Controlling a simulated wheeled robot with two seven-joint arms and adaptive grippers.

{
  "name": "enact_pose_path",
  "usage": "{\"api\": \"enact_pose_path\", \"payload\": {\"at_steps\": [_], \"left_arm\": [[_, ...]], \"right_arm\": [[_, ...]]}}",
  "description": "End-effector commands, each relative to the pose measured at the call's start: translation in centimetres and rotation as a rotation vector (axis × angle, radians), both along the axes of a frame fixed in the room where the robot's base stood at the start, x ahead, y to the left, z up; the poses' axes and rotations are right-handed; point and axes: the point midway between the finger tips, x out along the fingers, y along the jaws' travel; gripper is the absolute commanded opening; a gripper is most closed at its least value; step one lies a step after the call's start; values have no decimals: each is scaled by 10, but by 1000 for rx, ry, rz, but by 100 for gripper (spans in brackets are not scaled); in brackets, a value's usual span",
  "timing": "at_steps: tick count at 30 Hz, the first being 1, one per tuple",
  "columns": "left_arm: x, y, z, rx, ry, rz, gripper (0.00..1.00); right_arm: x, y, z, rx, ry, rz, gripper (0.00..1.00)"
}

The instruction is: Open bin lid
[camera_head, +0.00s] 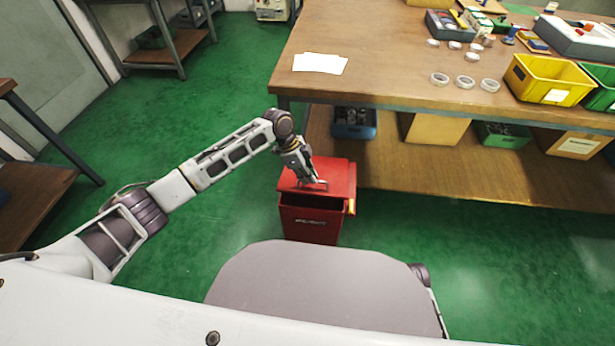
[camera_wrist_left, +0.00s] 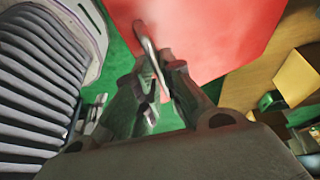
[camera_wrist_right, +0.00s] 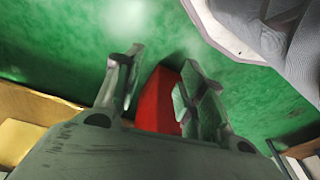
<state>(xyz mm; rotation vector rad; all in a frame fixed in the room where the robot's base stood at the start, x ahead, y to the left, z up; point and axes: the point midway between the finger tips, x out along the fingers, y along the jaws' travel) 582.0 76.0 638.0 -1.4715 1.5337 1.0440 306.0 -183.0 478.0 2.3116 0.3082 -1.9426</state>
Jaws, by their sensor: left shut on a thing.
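The red bin (camera_head: 310,227) stands on the green floor in front of the workbench. Its red lid (camera_head: 338,174) is partly raised, with a dark gap along the front between lid and body. My left gripper (camera_head: 313,182) is at the lid's front edge. In the left wrist view its fingers are shut on a thin metal handle (camera_wrist_left: 147,45) against the red lid. My right gripper (camera_wrist_right: 162,72) shows only in the right wrist view. Its fingers stand apart with nothing between them, and part of the red bin (camera_wrist_right: 157,102) shows beyond.
The wooden workbench (camera_head: 390,60) is behind the bin and to its right, holding rings, a yellow bin (camera_head: 543,82) and white paper (camera_head: 319,64). Its lower shelf (camera_head: 450,178) comes close to the bin's right side. Open green floor lies to the left.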

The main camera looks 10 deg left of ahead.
Motion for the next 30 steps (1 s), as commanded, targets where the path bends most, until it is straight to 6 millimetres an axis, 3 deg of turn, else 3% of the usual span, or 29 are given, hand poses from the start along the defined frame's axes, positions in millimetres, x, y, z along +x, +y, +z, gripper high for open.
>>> {"api": "enact_pose_path", "payload": {"at_steps": [8,18,30], "left_arm": [[12,0,17,-2,-9,3,0],[27,0,32,-2,-11,5,0],[44,1,47,1,-10,6,0]], "right_arm": [[-6,-5,-16,-15,33,-2,40],[-5,-13,-60,-29,10,-10,40],[-10,-23,-96,-40,-9,-17,40]]}}
